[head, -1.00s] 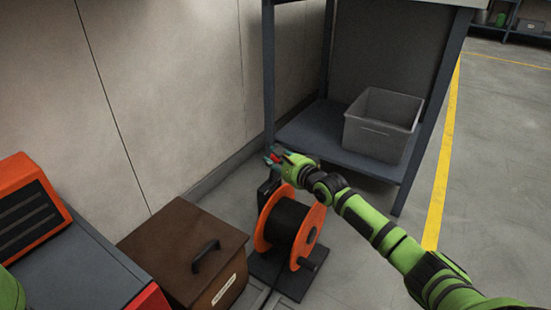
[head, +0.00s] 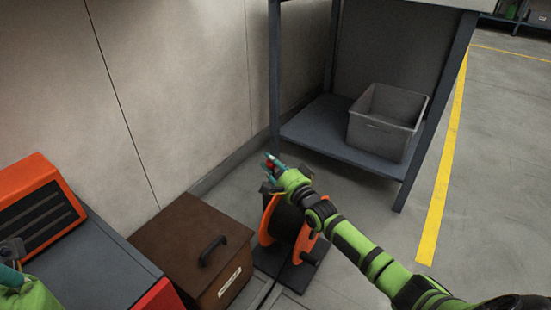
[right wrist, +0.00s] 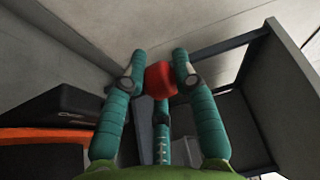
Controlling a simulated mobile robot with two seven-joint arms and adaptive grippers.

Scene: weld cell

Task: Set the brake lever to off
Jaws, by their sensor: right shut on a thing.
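The cable reel (head: 267,228) has orange flanges and a black drum and stands on a dark base on the floor. Its brake lever ends in a red knob (right wrist: 160,80), seen between my right fingers in the right wrist view. My right gripper (head: 270,164) is shut on this knob above the far left of the reel. In the head view the gripper and wrist hide the lever's shaft and much of the reel's top. My left gripper (head: 12,262) shows only partly at the left edge; its fingers cannot be made out clearly.
A brown box (head: 165,243) with a black handle stands left of the reel. An orange and grey machine (head: 85,260) is at the far left. Behind the reel is a bench with a lower shelf (head: 325,125) holding a grey bin (head: 385,140). Floor is clear on the right.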

